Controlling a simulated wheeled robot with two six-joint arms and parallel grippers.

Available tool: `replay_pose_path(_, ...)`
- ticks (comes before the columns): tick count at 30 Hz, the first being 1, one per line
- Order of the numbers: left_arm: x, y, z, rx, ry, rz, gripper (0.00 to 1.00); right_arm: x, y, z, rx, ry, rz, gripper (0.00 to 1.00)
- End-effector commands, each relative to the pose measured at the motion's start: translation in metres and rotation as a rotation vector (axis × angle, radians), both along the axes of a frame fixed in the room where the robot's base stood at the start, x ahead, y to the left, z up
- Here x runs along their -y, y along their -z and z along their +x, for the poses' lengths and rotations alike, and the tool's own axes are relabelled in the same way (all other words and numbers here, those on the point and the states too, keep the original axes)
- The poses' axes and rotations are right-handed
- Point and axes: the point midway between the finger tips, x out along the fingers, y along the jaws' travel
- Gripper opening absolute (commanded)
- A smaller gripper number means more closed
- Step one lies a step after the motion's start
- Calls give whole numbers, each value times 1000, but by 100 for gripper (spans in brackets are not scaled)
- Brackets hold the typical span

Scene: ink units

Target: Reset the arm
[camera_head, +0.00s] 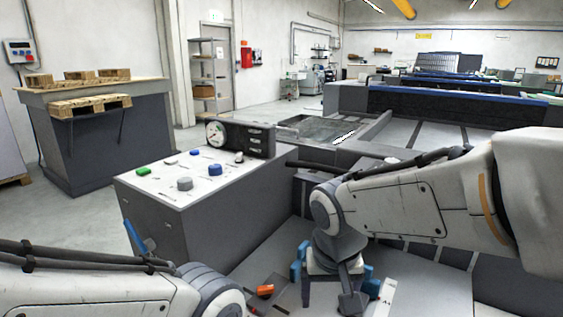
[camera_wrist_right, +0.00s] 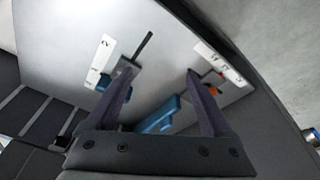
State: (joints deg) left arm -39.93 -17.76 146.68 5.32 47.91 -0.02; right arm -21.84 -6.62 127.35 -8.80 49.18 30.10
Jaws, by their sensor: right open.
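My right gripper (camera_head: 330,291) hangs fingers-down over the grey panel in the lower middle of the head view. Its two dark fingers stand apart in the right wrist view (camera_wrist_right: 161,72), with nothing held between them. A blue handle (camera_wrist_right: 158,116) lies beyond and between the fingers; whether they touch it cannot be told. My left arm comes in at the bottom left of the head view, and its gripper is out of the picture.
The panel carries an orange knob (camera_head: 265,290), a white label (camera_head: 382,298), a numbered label (camera_wrist_right: 103,58) and a black rod (camera_wrist_right: 143,47). A control console (camera_head: 190,178) with buttons and a gauge stands left. Pallets rest on a bench (camera_head: 95,135). Open floor lies between.

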Motion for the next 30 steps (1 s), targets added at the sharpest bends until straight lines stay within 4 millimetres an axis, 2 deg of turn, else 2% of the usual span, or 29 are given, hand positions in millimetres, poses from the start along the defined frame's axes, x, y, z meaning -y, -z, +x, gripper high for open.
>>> replay_pose_path(1, 0, 0, 0, 0, 0, 0, 50, -15, 8, -27, -33, -116, 7, 85)
replay_pose_path(4, 0, 0, 0, 0, 0, 0, 50, -33, 22, -71, -90, -321, 21, 85)
replay_pose_path(10, 0, 0, 0, 0, 0, 0, 50, -47, 48, -155, -186, -689, 51, 85)
replay_pose_path(11, 0, -6, 0, -1, 0, 1, 50, -48, 44, -162, -194, -725, 54, 85)
replay_pose_path(12, 0, -24, 0, -1, 0, 1, 50, -48, 25, -157, -188, -707, 54, 85)
replay_pose_path(20, 0, -86, 0, 1, 0, -1, 50, -48, -38, -155, -187, -700, 52, 85)
replay_pose_path(30, 0, -205, 0, 0, 0, 0, 50, -48, -156, -154, -187, -697, 52, 85)
